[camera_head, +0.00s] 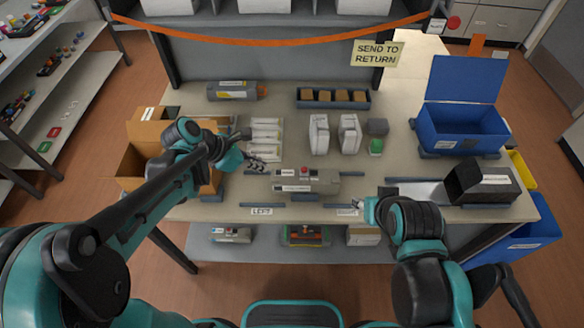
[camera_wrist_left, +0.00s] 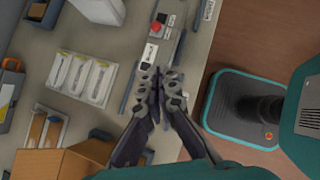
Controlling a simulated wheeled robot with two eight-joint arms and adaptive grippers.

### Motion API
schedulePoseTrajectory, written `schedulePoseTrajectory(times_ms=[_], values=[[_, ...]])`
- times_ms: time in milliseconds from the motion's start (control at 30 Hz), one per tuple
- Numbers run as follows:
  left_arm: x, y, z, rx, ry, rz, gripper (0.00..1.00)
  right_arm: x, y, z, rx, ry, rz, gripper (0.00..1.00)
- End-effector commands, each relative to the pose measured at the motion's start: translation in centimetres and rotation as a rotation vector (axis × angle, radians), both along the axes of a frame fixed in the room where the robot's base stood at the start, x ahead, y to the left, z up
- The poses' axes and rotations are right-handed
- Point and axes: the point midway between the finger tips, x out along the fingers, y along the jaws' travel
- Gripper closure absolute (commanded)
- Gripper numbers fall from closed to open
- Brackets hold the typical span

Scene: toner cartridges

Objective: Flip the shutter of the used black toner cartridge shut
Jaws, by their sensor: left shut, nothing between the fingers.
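A long grey unit (camera_head: 307,181) with a red knob and a pale label lies at the middle of the table. It looks like a toner cartridge, but I cannot tell its colour type or its shutter's state. In the left wrist view its grey body (camera_wrist_left: 164,50) shows with the red knob just beyond my fingers. My left gripper (camera_head: 258,166) is just left of its left end; in the left wrist view the fingers (camera_wrist_left: 157,84) are together and empty. My right gripper (camera_head: 362,208) is near the front edge, its fingers too small to read.
A grey cartridge with a yellow label (camera_head: 237,90) lies at the back left. An open cardboard box (camera_head: 135,163) stands left, white packets (camera_head: 266,137) beside it. A blue open bin (camera_head: 460,130) and a black box (camera_head: 483,183) stand right. Blue rails (camera_head: 262,204) line the front.

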Motion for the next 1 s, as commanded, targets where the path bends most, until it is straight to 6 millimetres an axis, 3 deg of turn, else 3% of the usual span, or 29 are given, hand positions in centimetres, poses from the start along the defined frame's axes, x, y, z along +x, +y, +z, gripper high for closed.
schedulePoseTrajectory(times_ms=[367,567,900,1000], values=[[0.1,-0.2,-0.4,0.001,0.0,-0.001,1.0,0.0,0.0,-0.2,0.0,0.0,0.0,0.6],[0.9,-1.8,-2.8,0.002,-0.001,-0.004,1.0,0.0,0.0,-1.4,0.0,0.0,0.0,0.6],[3.0,-5.9,-8.4,0.002,-0.001,-0.004,1.0,0.0,0.0,-4.0,0.0,0.0,0.0,0.6],[3.7,-7.4,-8.4,0.002,-0.002,-0.004,1.0,0.0,0.0,-4.3,0.0,0.0,0.0,0.6]])
